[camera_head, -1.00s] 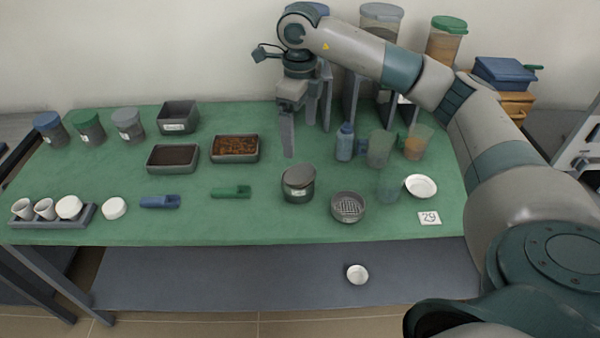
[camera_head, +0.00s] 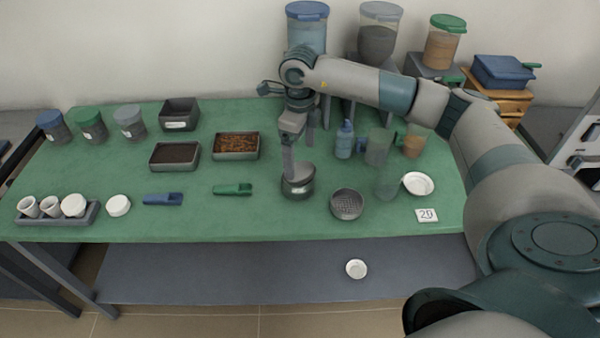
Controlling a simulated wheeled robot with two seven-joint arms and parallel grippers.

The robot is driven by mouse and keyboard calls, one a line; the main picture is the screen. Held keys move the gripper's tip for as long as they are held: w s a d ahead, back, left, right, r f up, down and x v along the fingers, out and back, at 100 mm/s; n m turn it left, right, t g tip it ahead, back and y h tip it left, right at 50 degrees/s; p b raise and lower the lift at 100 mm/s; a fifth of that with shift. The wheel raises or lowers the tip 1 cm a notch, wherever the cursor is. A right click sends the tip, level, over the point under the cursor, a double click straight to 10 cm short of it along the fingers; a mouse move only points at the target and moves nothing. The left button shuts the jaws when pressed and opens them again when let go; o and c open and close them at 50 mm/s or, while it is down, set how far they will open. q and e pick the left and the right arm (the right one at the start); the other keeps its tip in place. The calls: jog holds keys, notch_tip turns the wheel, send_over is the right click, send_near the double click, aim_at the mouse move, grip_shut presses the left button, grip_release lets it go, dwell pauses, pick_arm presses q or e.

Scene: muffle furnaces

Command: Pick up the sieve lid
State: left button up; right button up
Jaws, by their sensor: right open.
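A round dark-grey sieve stack (camera_head: 298,190) stands at the middle front of the green table. Its flat grey top, which looks like the sieve lid (camera_head: 303,172), is partly hidden by my right gripper. My right gripper (camera_head: 296,160) points down and is open and empty. Its nearer finger reaches down over the left part of the lid; I cannot tell whether it touches. The farther finger is partly hidden behind the hand. An open sieve (camera_head: 347,204) with a mesh bottom sits to the right of the stack. My left gripper is not in view.
A blue bottle (camera_head: 345,140), clear beakers (camera_head: 377,148) and a white dish (camera_head: 419,184) stand to the right. A green scoop (camera_head: 232,189) and a blue scoop (camera_head: 162,199) lie left. Trays of dark (camera_head: 174,157) and brown material (camera_head: 236,146) sit behind them.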

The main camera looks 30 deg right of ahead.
aim_at(299, 170)
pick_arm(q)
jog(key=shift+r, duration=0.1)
pick_arm(e)
jog(key=shift+f, duration=0.1)
jog(key=shift+f, duration=0.15)
notch_tip(299, 170, down, 3)
jog(key=shift+w+a+f+p, duration=0.1)
jog(key=shift+f+p, duration=0.05)
jog(key=shift+p, duration=1.1)
jog(key=shift+f, duration=0.75)
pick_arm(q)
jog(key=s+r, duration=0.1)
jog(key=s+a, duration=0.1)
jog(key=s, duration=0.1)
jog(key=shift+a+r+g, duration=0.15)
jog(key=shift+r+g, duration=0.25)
pick_arm(e)
jog(key=shift+c, duration=0.2)
jog(key=c, duration=1.2)
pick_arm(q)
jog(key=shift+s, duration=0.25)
